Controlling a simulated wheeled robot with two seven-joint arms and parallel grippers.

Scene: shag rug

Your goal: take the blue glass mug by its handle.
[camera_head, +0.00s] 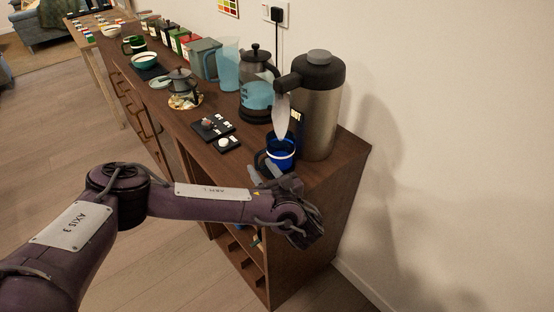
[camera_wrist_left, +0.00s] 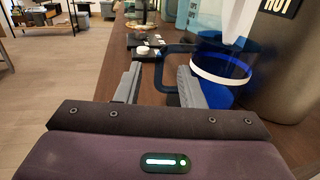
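The blue glass mug (camera_head: 284,149) with a white band stands upright on the wooden sideboard, in front of a steel flask. It also shows at the right of the left wrist view (camera_wrist_left: 228,72). Its dark blue handle (camera_wrist_left: 158,72) points left, and its outer part appears between my fingertips in that view. My left gripper (camera_head: 266,175) is at the near side of the mug. Its two fingers (camera_wrist_left: 158,69) are apart, one on each side of the handle in the picture, with no grip visible. Whether a finger touches the mug is unclear. My right gripper is not in view.
The steel flask (camera_head: 318,108) stands close behind the mug, and a glass kettle (camera_head: 256,88) is behind to the left. A pale, pointed leaf-like shape (camera_head: 282,117) overlaps the mug's top. Small dark trays (camera_head: 227,145) lie to the left. The sideboard (camera_head: 338,170) is bare to the right.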

